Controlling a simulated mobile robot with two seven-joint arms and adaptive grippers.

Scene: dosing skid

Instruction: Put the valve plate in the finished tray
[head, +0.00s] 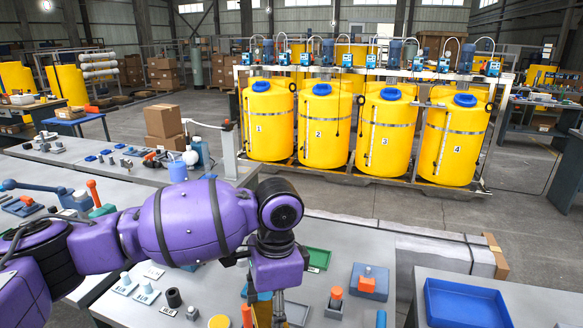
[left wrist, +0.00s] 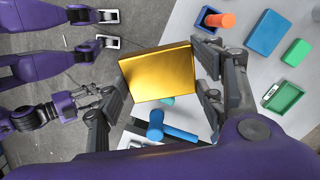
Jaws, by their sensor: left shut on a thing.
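The valve plate appears to be the gold-coloured rectangular block (left wrist: 158,73) in the left wrist view. It sits between the two fingers of my left gripper (left wrist: 160,85), which is shut on it and holds it above the floor and table edge. In the head view my left gripper (head: 276,302) points down over the grey front table, and the plate is mostly hidden by it. A blue tray (head: 466,306) sits on the right table. I cannot tell which tray is the finished one. A dark gripper (left wrist: 78,104), probably my right, shows small at the left wrist view's left; its opening is unclear.
A small green tray (head: 317,259) lies beyond my left gripper. A blue block with an orange piece (head: 367,284), a black cylinder (head: 174,298) and several small parts stand on the front table. A gap separates that table from the right one. Yellow tanks (head: 325,130) stand behind.

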